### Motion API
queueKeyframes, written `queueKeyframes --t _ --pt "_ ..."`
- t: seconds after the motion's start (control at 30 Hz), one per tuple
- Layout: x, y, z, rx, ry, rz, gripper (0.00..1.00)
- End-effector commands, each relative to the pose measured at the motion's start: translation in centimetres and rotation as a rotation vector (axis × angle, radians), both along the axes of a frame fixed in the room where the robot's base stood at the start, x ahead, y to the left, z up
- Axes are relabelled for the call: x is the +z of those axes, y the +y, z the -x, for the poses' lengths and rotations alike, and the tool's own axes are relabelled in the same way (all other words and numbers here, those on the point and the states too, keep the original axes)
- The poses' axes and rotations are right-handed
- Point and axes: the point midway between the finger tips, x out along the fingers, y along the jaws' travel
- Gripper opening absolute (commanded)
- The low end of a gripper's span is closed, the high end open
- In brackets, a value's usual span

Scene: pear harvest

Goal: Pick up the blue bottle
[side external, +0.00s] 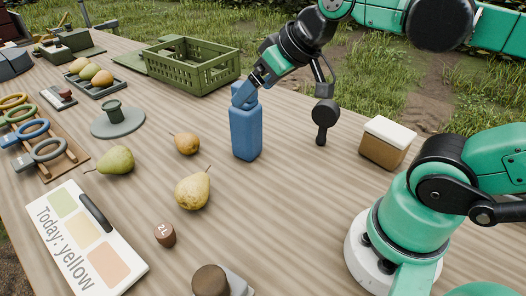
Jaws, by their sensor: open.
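The blue bottle (246,135) stands upright on the wooden table, near the middle of the side external view. My gripper (243,97) comes down from the upper right and is at the bottle's top, with its fingers open around or beside the neck.
Loose pears (193,190) lie left of the bottle. A green crate (203,78) stands behind it. A brown and white box (386,143) is to the right. A sign reading "Today: yellow" (112,258) lies front left. Table around the bottle's base is clear.

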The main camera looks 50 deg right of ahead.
Motion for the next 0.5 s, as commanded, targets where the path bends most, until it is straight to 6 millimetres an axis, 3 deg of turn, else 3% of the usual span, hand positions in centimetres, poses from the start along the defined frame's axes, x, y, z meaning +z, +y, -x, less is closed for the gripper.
queueKeyframes --t 0.27,0.5 --pt "-0.4 -2.1 -2.1 0.047 -0.213 -0.050 0.89" --pt "0.4 -6.5 -3.0 -0.007 -0.493 0.012 0.89"
